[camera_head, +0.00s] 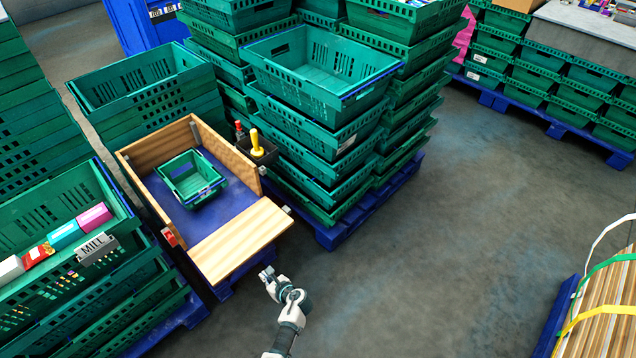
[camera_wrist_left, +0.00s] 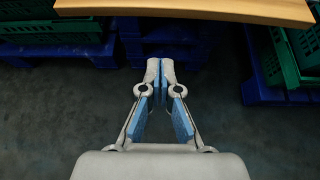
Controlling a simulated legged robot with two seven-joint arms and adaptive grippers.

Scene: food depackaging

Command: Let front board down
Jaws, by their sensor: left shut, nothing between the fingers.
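The front board (camera_head: 240,238) is a pale wooden panel at the near end of a wooden-sided box with a blue floor (camera_head: 215,212). It looks folded outward, with its broad face up; its exact angle is hard to tell. My left gripper (camera_head: 267,273) is just off the board's near edge, apart from it. In the left wrist view the board's edge (camera_wrist_left: 200,10) crosses the top, beyond the fingertips. There my left gripper (camera_wrist_left: 160,64) has its fingertips together with nothing between them. My right gripper is not in view.
A small green crate (camera_head: 192,180) sits inside the box. A red latch (camera_head: 169,238) is on the left side wall. Floor to the right (camera_head: 450,240) is clear.

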